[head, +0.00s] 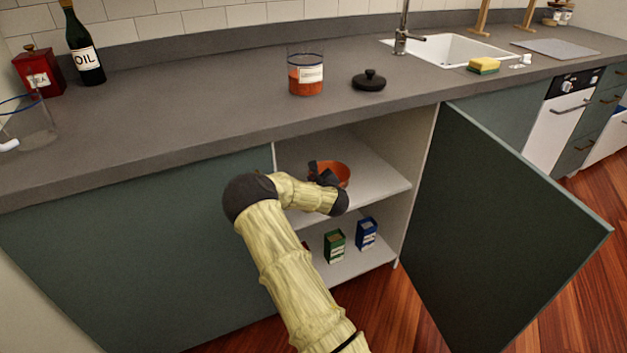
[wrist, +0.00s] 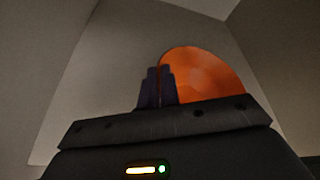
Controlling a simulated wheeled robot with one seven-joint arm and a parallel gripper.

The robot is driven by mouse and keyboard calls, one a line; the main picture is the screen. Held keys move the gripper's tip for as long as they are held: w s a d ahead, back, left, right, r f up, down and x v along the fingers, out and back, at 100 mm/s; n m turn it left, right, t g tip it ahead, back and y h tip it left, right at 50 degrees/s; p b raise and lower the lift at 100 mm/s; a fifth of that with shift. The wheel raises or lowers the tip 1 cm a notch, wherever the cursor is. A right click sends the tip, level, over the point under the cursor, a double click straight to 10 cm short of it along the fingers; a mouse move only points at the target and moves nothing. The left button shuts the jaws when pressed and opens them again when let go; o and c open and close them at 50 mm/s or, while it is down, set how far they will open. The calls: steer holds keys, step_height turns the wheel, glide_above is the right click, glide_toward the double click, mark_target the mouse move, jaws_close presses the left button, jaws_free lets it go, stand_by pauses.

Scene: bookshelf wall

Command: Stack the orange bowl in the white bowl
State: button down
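The orange bowl (head: 338,170) is inside the open cabinet, at the height of the upper shelf. I cannot tell whether it rests on the shelf or is just above it. My gripper (head: 323,172) reaches into the cabinet at the bowl's left side. In the wrist view the gripper fingers (wrist: 160,76) are close together at the left edge of the orange bowl (wrist: 205,75), and its rim appears pinched between them. My arm hides part of the shelf. No white bowl shows in either view.
The cabinet door (head: 500,220) stands open on the right. A green box (head: 334,246) and a blue box (head: 366,233) stand on the lower shelf.

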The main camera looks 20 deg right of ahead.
steer(key=shift+f+b, duration=0.35)
steer(key=shift+f, duration=0.15)
steer(key=c, duration=1.6)
jaws_free()
steer(key=shift+r, duration=0.15)
steer(key=shift+r+p, duration=0.65)
steer(key=shift+p, duration=0.1)
steer(key=p+v, duration=0.1)
steer(key=v, duration=0.5)
steer(key=p+v, duration=0.1)
steer(key=v, duration=0.5)
steer(key=shift+f, duration=0.25)
